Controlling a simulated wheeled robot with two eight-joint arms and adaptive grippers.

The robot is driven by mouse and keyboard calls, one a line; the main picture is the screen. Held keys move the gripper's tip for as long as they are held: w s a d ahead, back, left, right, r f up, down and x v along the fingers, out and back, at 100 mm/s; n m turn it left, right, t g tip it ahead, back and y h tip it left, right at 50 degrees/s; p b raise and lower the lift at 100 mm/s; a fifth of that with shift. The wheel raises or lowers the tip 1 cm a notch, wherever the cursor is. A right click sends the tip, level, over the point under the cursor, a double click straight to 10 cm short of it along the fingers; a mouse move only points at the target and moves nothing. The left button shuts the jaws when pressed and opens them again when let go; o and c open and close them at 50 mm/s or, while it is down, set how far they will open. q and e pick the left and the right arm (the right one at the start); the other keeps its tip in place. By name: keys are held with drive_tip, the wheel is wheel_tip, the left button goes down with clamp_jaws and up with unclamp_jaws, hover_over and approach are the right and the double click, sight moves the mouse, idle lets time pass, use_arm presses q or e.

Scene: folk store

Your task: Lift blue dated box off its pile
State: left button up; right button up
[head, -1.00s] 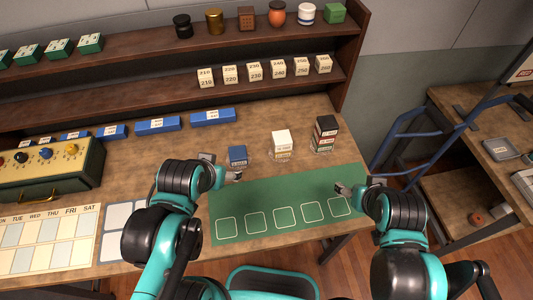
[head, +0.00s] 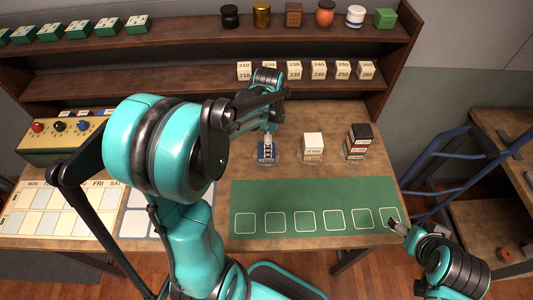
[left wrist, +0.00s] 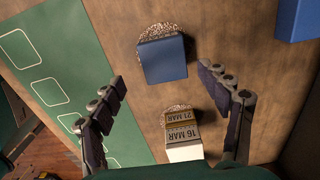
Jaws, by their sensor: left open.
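The blue box (head: 266,158) stands on the table at the left of a row of three small piles, partly covered by my gripper in the head view. My left gripper (head: 268,140) is over it there, open. In the left wrist view the blue box (left wrist: 163,59) shows its plain blue top, ahead of the spread fingertips (left wrist: 176,90) and not between them. Its date is not readable. My right gripper (head: 396,226) is at the green mat's front right corner; its jaws are too small to read.
A white-topped pile (head: 313,142) with date labels stands right of the blue box; it also shows in the left wrist view (left wrist: 182,140). A black-topped pile (head: 360,134) is farther right. The green mat (head: 310,194) is clear in front. A shelf (head: 200,86) rises behind.

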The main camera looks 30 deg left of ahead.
use_arm(q)
drive_tip(key=f+b, duration=0.1)
drive_tip(key=f, duration=0.1)
drive_tip(key=f+b, duration=0.1)
drive_tip(key=f, duration=0.3)
drive_tip(key=shift+w+a+f+b, duration=0.1)
drive_tip(key=shift+w+a+b, duration=0.05)
drive_tip(key=shift+a+b, duration=0.25)
drive_tip(key=c, duration=1.3)
